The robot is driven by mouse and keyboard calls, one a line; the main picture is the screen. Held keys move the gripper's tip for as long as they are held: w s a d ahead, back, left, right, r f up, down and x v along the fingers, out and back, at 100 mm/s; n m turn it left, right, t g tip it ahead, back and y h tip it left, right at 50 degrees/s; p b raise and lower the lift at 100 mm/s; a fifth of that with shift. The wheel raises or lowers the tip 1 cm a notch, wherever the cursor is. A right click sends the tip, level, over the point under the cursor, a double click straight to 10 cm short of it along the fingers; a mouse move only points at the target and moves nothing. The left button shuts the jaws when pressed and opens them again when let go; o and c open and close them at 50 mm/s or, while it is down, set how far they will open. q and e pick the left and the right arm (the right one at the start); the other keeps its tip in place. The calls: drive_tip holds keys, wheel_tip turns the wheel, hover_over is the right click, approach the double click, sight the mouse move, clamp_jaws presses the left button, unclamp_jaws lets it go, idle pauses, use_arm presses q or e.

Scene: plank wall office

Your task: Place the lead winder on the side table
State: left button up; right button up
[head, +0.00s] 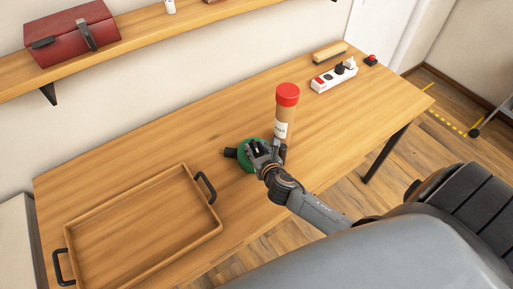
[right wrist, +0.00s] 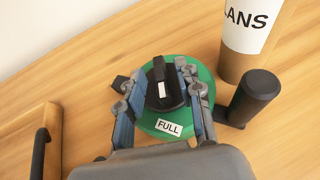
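The lead winder (head: 251,163) is a green disc with a black grip on top and black parts at its sides. It lies on the wooden table. In the right wrist view the winder (right wrist: 163,126) shows a "FULL" label. My right gripper (head: 262,148) is over it. In the wrist view its fingers (right wrist: 162,80) stand on either side of the upright black grip, with a gap to it, so the gripper looks open. My left gripper is not in view. I cannot identify a separate side table.
A cardboard tube with a red cap (head: 286,112) stands close behind the winder. A wooden tray (head: 147,207) with black handles lies left on the table (head: 190,140). A power strip (head: 334,78), a brush (head: 329,54) and a red-topped button (head: 371,60) are at the far right end.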

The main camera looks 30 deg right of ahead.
drive_tip(key=shift+r, duration=0.25)
drive_tip(key=v, duration=1.2)
drive_tip(key=shift+b, duration=0.4)
